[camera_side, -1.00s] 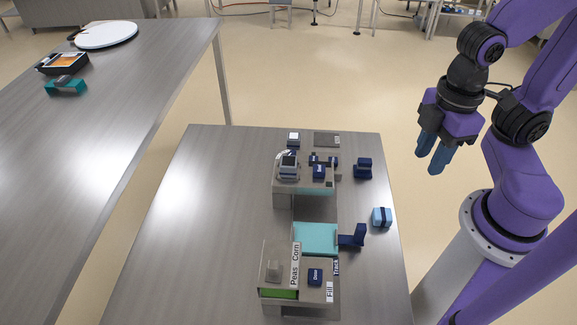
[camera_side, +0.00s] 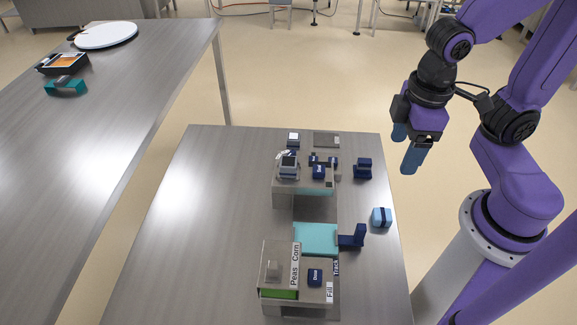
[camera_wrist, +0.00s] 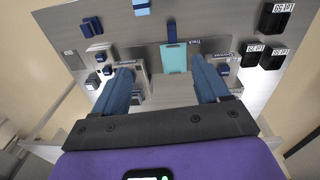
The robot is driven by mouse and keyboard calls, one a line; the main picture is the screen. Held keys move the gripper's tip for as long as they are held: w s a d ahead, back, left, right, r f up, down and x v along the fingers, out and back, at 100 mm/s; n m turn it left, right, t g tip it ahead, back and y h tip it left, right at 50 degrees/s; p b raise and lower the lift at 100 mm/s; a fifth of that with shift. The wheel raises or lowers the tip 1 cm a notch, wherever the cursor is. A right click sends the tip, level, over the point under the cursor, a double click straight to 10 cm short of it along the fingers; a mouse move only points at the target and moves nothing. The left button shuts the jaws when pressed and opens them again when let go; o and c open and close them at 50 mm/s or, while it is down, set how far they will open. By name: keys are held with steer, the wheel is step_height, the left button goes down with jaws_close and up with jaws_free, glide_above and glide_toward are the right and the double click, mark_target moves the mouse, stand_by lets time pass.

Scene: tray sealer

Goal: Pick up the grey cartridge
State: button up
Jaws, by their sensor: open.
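My gripper (camera_side: 407,152) hangs in the air right of the table's far right corner, fingers down, apart and empty. In the wrist view its blue fingers (camera_wrist: 163,82) stand wide apart. I cannot tell for sure which thing is the grey cartridge. Grey candidates in the side view are a small block on top of the near housing (camera_side: 273,270), a small grey unit with a pale top (camera_side: 293,139) at the far end, and a grey boxy piece (camera_side: 289,168) on the far housing. None is near my gripper.
The sealer stands on the metal table with a teal plate (camera_side: 316,239) between its housings. Dark blue blocks (camera_side: 363,169) and a light blue block (camera_side: 382,217) lie along its right side. Black labelled boxes (camera_wrist: 275,18) show in the wrist view. The table's left part is clear.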

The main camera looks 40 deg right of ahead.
steer(key=w+a+m+t+h, duration=0.2)
steer(key=w+a+m, duration=0.4)
steer(key=w+m, duration=0.4)
steer(key=m+h, duration=0.1)
steer(key=m, duration=0.8)
glide_toward(288, 161)
steer(key=shift+t, duration=0.3)
steer(key=f, duration=0.1)
steer(key=d+f, duration=0.2)
steer(key=f, duration=0.1)
steer(key=shift+w, duration=0.3)
steer(key=shift+a+x, duration=0.2)
steer(key=shift+x, duration=1.2)
steer(key=shift+a+x, duration=0.2)
steer(key=shift+x, duration=1.25)
steer(key=shift+f, duration=0.1)
steer(key=shift+c, duration=0.3)
steer(key=c, duration=1.1)
